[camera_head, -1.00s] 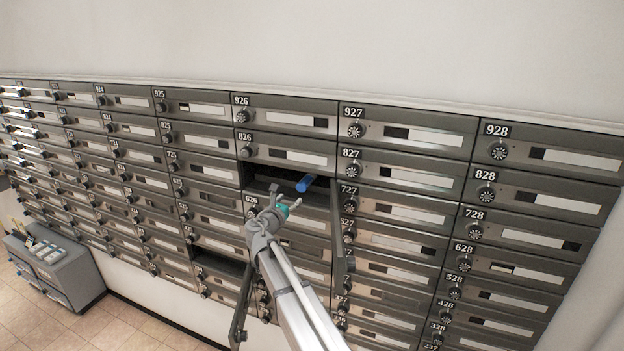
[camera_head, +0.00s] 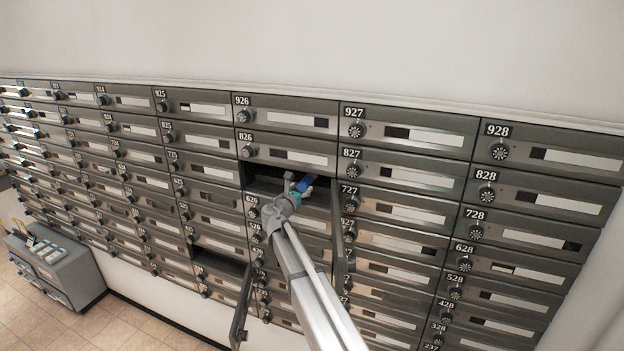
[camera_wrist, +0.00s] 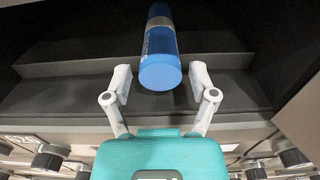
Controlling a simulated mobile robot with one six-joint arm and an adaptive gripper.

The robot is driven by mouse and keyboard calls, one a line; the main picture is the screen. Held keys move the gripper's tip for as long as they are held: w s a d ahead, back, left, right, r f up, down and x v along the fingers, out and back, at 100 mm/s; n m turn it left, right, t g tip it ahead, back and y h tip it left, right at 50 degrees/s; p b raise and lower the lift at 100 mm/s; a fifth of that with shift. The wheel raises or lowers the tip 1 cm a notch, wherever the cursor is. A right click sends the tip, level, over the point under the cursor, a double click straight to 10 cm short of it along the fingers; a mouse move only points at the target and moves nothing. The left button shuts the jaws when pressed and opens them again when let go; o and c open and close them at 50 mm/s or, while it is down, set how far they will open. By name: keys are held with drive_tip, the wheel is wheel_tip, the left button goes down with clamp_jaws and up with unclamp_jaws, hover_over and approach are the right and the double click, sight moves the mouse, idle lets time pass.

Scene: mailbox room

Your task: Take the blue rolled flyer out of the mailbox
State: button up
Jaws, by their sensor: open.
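The blue rolled flyer (camera_wrist: 160,68) lies in the open mailbox (camera_wrist: 70,50), its round end facing my gripper in the wrist view. In the head view the flyer (camera_head: 304,183) shows at the mouth of the open compartment below 826. My gripper (camera_wrist: 160,80) is open, with its two white fingers on either side of the flyer's near end. Small gaps show between the fingers and the flyer. In the head view my gripper (camera_head: 297,188) is at the compartment's opening and partly covers the flyer.
The opened door (camera_head: 338,235) hangs at the right of the open compartment, close to my arm. Another open compartment with its door (camera_head: 241,308) swung out is lower left. A grey unit (camera_head: 55,268) stands on the floor at far left.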

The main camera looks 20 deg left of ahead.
drive_tip(key=shift+w, duration=0.45)
drive_tip(key=shift+c, duration=0.2)
drive_tip(key=c, duration=0.9)
drive_tip(key=shift+r+p, duration=0.35)
drive_tip(key=shift+s, duration=0.1)
drive_tip(key=s+a, duration=0.1)
drive_tip(key=s, duration=1.8)
drive_tip(key=shift+s+a, duration=0.2)
drive_tip(key=shift+s, duration=0.2)
idle(0.4)
